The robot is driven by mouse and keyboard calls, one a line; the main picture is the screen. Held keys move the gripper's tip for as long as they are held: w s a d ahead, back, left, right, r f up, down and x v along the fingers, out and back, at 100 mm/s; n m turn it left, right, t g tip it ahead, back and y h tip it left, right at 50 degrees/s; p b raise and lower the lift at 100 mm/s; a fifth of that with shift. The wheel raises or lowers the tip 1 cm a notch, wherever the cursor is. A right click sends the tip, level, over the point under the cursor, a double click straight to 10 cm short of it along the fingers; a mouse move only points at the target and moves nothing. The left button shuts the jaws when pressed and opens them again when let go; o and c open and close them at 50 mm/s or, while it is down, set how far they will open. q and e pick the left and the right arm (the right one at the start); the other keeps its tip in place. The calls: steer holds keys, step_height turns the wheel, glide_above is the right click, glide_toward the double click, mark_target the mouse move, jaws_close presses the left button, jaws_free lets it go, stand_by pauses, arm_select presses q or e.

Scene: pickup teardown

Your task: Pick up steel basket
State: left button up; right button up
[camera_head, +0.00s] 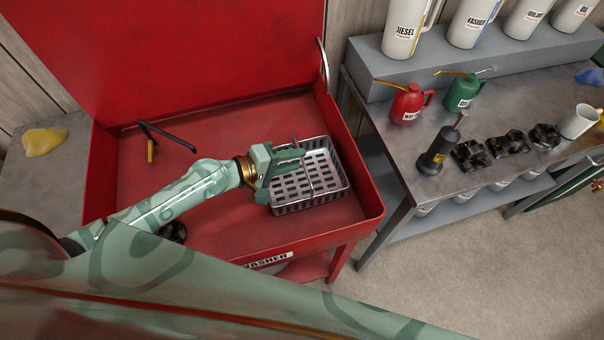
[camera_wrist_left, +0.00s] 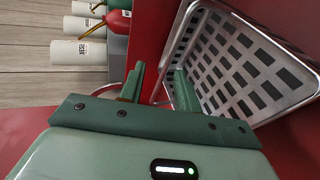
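The steel basket (camera_head: 330,183) is a shallow slotted metal tray with a thin bail handle (camera_head: 305,165). It sits in the right part of the red washer's basin. In the left wrist view, the gripper's two green fingers (camera_wrist_left: 160,78) stand apart. The slotted basket (camera_wrist_left: 235,65) fills the right there, and its edge runs between the fingers or just behind them. I cannot tell whether they touch it. My right gripper is not in view.
The red washer (camera_head: 255,120) has raised walls and an upright lid. A black tool (camera_head: 165,135) lies in its basin. A grey workbench (camera_head: 430,175) at right carries a red oil can (camera_head: 406,103), a green one (camera_head: 463,92) and dark parts. A yellow cloth (camera_head: 44,141) lies at left.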

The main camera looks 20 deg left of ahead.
arm_select(q)
steer(key=x, duration=0.5)
steer(key=shift+w+f+b, duration=0.1)
steer(key=shift+f+b, duration=0.2)
steer(key=shift+f, duration=0.05)
jaws_close()
stand_by(1.0)
